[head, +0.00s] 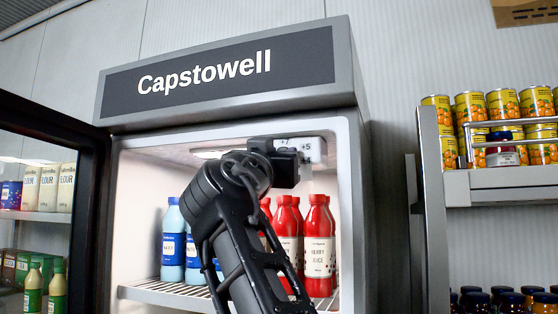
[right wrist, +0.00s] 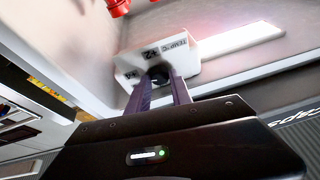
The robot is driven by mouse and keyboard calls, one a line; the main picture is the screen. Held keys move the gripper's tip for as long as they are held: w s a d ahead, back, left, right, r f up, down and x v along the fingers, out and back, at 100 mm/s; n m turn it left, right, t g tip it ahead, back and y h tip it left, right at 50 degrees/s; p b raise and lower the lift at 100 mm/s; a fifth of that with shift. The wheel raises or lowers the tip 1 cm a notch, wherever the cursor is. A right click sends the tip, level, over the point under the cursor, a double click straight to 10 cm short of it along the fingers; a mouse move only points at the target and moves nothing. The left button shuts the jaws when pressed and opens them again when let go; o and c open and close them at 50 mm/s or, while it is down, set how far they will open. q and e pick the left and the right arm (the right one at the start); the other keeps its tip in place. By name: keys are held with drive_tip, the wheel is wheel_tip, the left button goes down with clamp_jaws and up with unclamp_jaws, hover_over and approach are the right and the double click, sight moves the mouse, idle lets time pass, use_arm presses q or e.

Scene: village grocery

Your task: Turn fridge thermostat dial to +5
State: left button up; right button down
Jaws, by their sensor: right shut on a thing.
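In the head view my right gripper (head: 287,166) covers the dial and the box's lower left. The dial's pointer is hidden, so its setting cannot be told. My left gripper is out of view.
The fridge (head: 355,190) stands open, its glass door (head: 92,200) swung left. Red juice bottles (head: 319,250) and blue bottles (head: 172,245) stand on the wire shelf (head: 160,292) below my arm. A shelf with cans (head: 500,180) is at the right.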

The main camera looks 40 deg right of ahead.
drive_tip(key=shift+s+d+r+n+t+y+p, duration=0.15)
drive_tip(key=shift+n+t+y, duration=0.55)
drive_tip(key=shift+n, duration=1.3)
drive_tip(key=shift+w+a+f+n+t+y+p, duration=0.1)
drive_tip(key=shift+n+t+y+p, duration=0.2)
drive_tip(key=shift+n+y, duration=1.2)
drive_tip(key=shift+s+d+r+n+t+y+p, duration=0.15)
drive_tip(key=shift+n+t+y, duration=0.25)
drive_tip(key=shift+n, duration=2.1)
drive_tip(key=shift+f+n, duration=0.1)
drive_tip(key=shift+n, duration=0.2)
drive_tip(key=c, duration=1.2)
unclamp_jaws()
drive_tip(key=shift+o, duration=0.2)
drive_tip(key=shift+a, duration=0.1)
